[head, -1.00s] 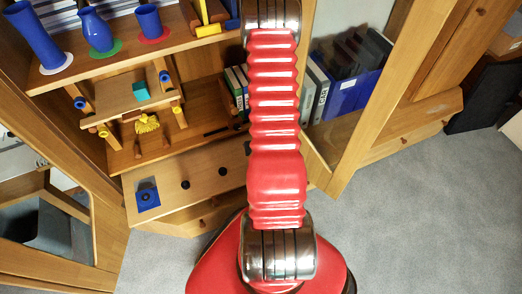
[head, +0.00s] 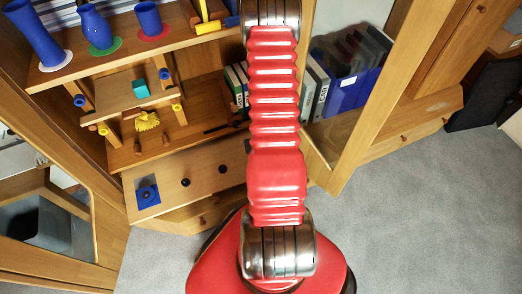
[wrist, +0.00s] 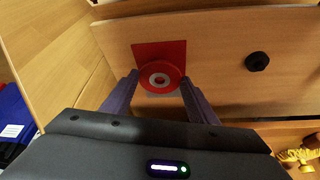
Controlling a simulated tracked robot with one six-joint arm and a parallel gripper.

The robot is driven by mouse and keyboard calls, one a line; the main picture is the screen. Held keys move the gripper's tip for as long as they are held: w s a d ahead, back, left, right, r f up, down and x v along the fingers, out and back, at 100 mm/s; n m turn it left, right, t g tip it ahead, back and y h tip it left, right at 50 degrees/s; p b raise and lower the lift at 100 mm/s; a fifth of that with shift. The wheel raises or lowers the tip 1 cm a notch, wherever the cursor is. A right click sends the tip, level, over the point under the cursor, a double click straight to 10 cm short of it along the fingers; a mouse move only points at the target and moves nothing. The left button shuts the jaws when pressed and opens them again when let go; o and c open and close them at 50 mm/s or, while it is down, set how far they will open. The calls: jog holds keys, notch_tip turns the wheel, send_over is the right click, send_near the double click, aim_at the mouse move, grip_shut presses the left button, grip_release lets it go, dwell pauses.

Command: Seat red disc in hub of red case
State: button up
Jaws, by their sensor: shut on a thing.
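In the wrist view, my gripper (wrist: 158,84) is shut on the red disc (wrist: 173,71), with one finger at each side of it. The disc has a pale ring around a red centre and faces the camera. The red case (wrist: 150,49) is a flat red square on the wooden panel just behind the disc. The disc overlaps the case's lower part and hides its hub. I cannot tell whether disc and case touch. In the head view, my red arm hides the gripper, the disc and the red case.
A black knob (wrist: 257,61) sits on the panel right of the case. In the head view, a blue case (head: 147,193) is at the panel's left end. Blue vases (head: 96,29) stand on the upper shelf. A glass door frame (head: 352,120) stands right of my arm.

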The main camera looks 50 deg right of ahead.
jog(key=shift+f, duration=0.95)
dwell(1.4)
jog(key=o, duration=1.1)
jog(key=shift+r, duration=0.15)
jog(key=v, duration=1.3)
jog(key=shift+r, duration=0.25)
jog(key=shift+s, duration=0.1)
dwell(0.4)
